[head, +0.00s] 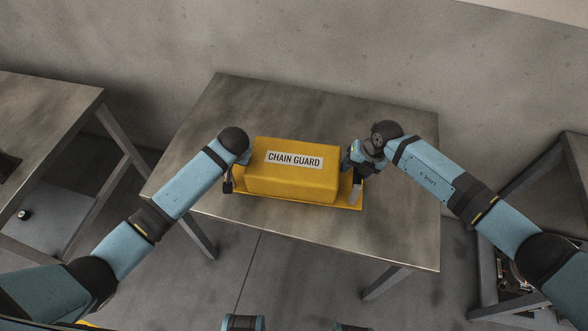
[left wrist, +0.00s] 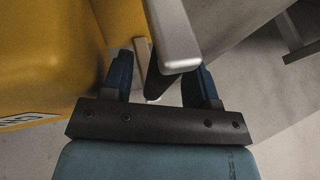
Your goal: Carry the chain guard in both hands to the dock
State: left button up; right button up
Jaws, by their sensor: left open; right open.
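The chain guard (head: 292,182) is a yellow box-shaped cover with a flanged base and a white "CHAIN GUARD" label. It sits on a metal-topped table. My left gripper (head: 231,178) is at its left end. In the left wrist view, the open fingers (left wrist: 160,80) stand on either side of a pale grey handle (left wrist: 172,35) beside the yellow wall. My right gripper (head: 356,172) is open at the guard's right end, by a pale grey handle (head: 355,192). Contact at the right handle cannot be told.
The table (head: 395,225) under the guard has bare top around it. Another table (head: 45,115) stands at the left, with a gap between. A grey stand (head: 574,160) is at the right edge, with parts on its lower shelf. A plain wall is behind.

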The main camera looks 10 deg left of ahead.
pick_arm(q)
grip_shut()
pick_arm(e)
grip_shut()
dwell(1.2)
pick_arm(q)
jog(key=shift+w+r, duration=0.1)
jog(key=shift+r, duration=0.05)
pick_arm(e)
jog(key=shift+w+r, duration=0.15)
jog(key=shift+r, duration=0.1)
